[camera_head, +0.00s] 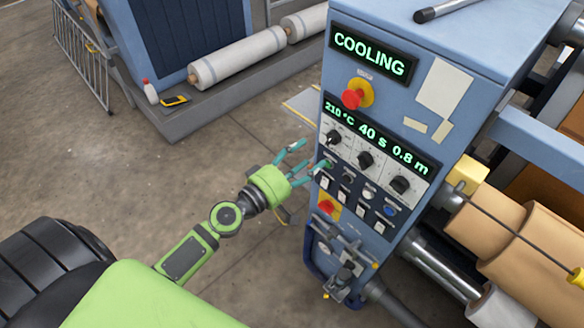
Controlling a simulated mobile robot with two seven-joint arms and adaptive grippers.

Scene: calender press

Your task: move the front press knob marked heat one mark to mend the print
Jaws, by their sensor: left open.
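The blue press control cabinet (440,75) stands right of centre. Its upper sign (369,53) reads COOLING, and its lower display (378,136) reads 210°C, 40 s and 0.8 m. Below the display are three black knobs: left (334,138), middle (365,159) and right (400,184). The left knob sits under the 210°C reading; the knob labels are too small to read. My left gripper (312,156) is open, with teal fingers pointing at the panel's left edge, just below and left of the left knob. I cannot tell whether a finger touches the panel. My right gripper is out of view.
A red emergency button (352,98) projects above the display. Several small buttons and a red-yellow switch (328,206) lie below the knobs. Brown rolls (490,222) flank the cabinet's right. A white roll (236,58) lies behind; floor left of the cabinet is open.

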